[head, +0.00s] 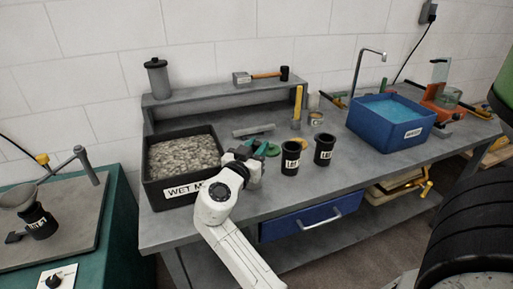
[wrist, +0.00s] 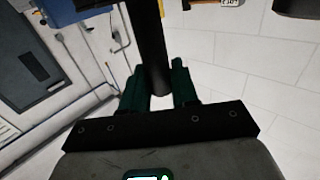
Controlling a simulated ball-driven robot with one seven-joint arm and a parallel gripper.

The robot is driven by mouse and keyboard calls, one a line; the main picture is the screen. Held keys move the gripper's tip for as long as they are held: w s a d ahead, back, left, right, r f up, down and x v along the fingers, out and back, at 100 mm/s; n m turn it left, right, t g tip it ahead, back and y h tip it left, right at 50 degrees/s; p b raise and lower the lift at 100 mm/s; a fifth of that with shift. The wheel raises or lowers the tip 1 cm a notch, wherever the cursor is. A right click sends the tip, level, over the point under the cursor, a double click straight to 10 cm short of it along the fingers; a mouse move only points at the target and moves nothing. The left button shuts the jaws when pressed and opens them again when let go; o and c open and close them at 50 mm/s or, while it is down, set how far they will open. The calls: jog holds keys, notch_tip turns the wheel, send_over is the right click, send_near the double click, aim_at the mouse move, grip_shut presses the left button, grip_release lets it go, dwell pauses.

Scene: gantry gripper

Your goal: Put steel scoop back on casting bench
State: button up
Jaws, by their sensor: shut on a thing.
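My gripper (head: 254,153) reaches over the grey casting bench (head: 345,172), beside the right side of the black "WET M..." tub. In the wrist view its green fingers (wrist: 160,90) are shut on a dark, straight rod (wrist: 150,45), which I take to be the handle of the steel scoop. The rod runs away from the fingers and out of the top of the picture, so no scoop bowl shows. In the head view the held thing cannot be clearly told apart. A flat grey bar (head: 253,130) shows just behind the gripper.
The black tub (head: 165,191) of grey gravel stands left of my gripper. Two black labelled cups (head: 290,158) (head: 324,150) stand close on its right. A blue water tub (head: 405,140) is further right. A raised shelf (head: 205,92) runs along the back. Bare bench shows in front of the cups.

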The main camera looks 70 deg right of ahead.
jog(key=shift+f, duration=0.2)
jog(key=o, duration=0.9)
jog(key=shift+o, duration=0.2)
jog(key=shift+r, duration=0.1)
jog(key=shift+r, duration=0.15)
jog(key=shift+w+a, duration=0.1)
jog(key=shift+a, duration=0.25)
jog(key=a+b, duration=0.3)
jog(key=a, duration=0.8)
jog(key=shift+w+a, duration=0.2)
jog(key=shift+w, duration=0.15)
